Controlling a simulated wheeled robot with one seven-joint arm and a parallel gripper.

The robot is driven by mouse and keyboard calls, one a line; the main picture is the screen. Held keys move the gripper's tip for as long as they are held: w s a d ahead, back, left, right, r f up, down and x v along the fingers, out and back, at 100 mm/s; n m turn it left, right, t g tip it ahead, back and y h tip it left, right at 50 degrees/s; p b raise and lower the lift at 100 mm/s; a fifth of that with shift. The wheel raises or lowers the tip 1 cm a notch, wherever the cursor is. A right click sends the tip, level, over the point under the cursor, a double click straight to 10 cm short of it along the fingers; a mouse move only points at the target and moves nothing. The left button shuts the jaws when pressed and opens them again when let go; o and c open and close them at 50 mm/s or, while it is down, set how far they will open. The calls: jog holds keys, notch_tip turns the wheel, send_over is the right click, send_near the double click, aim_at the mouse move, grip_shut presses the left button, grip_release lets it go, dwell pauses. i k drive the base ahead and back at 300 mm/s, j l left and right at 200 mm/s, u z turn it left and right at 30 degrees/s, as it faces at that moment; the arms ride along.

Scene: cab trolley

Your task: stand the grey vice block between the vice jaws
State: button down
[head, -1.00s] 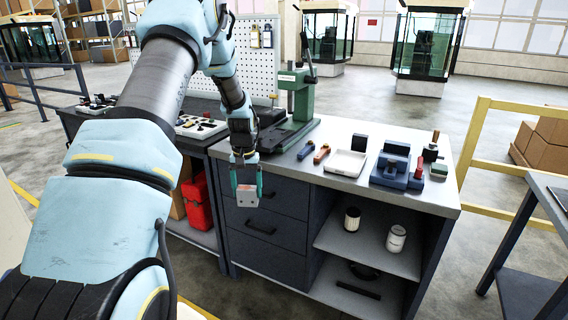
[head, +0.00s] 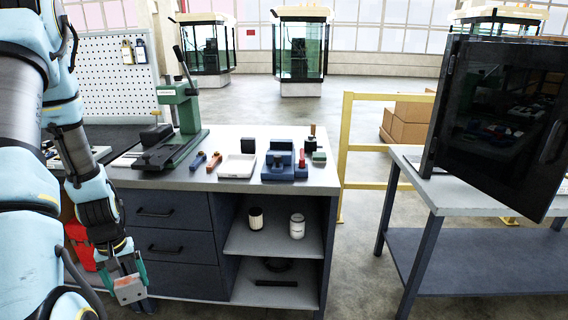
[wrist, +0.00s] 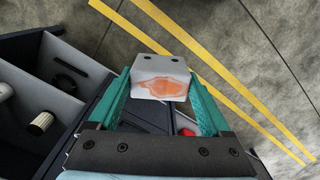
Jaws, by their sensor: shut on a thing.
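The grey vice block (head: 128,291) has an orange patch on one face and two small holes. My gripper (head: 126,276) is shut on it, low in front of the bench drawers and clear of the bench. In the wrist view the block (wrist: 160,80) sits between the teal fingers of my gripper (wrist: 160,92), with floor beyond it. The blue vice (head: 283,166) stands on the right part of the bench top, above and to the right of my gripper. The gap between its jaws is too small to make out.
The bench top (head: 225,183) carries a green press (head: 188,115), a white tray (head: 237,168), a dark block (head: 248,145) and hand tools. A red-handled item (head: 302,157) is by the vice. On the right, a table (head: 435,190) bears a dark-doored cabinet (head: 505,120).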

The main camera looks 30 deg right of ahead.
aim_at(278, 159)
jog(key=i+l+z, duration=0.1)
jog(key=z, duration=0.4)
jog(key=i+z, duration=0.15)
jog(key=z, duration=0.3)
jog(key=i+z, duration=0.15)
jog(key=z, duration=0.35)
